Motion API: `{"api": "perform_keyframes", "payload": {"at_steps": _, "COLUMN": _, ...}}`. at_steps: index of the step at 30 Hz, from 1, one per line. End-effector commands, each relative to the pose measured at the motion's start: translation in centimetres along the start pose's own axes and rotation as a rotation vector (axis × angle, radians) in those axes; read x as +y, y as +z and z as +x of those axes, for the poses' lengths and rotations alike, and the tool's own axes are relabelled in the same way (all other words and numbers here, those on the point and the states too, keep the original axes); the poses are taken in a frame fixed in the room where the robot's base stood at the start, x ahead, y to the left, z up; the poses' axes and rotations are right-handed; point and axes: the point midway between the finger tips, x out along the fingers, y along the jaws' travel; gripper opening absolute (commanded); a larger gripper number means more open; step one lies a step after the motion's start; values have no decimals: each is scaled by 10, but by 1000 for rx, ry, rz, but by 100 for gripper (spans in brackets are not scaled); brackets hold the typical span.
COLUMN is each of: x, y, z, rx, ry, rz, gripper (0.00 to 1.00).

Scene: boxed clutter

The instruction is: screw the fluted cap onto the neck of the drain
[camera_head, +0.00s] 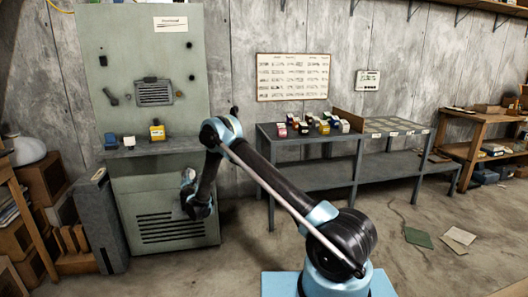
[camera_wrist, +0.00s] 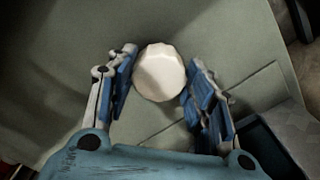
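The fluted cap (camera_wrist: 159,72) is a cream-white round piece with a scalloped edge, seen face-on in the wrist view. My gripper (camera_wrist: 161,80) has one blue-padded finger on each side of it, and the pads appear to meet its left and right edges. I cannot make out the drain's neck in either view. Whatever lies behind the cap is hidden by it.
The cabinet's shelf (camera_head: 172,148) holds a blue item (camera_head: 111,141), a white item (camera_head: 129,142) and a yellow item (camera_head: 157,131). A grey case (camera_head: 101,225) stands at the cabinet's left. A long bench (camera_head: 310,174) with small coloured items is at the right. Open floor lies between.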

Motion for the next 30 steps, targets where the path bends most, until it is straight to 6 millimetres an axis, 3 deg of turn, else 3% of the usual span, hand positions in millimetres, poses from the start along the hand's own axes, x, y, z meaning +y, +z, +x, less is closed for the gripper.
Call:
{"api": "perform_keyframes", "payload": {"at_steps": 6, "x": 0, "y": 0, "z": 0, "rx": 0, "ry": 0, "rz": 0, "gripper": 17}}
{"api": "perform_keyframes", "payload": {"at_steps": 11, "x": 0, "y": 0, "z": 0, "rx": 0, "ry": 0, "rz": 55, "gripper": 17}}
{"api": "perform_keyframes", "payload": {"at_steps": 21, "x": 0, "y": 0, "z": 0, "rx": 0, "ry": 0, "rz": 384, "gripper": 17}}
{"api": "perform_keyframes", "payload": {"at_steps": 30, "x": 0, "y": 0, "z": 0, "rx": 0, "ry": 0, "rz": 443, "gripper": 17}}
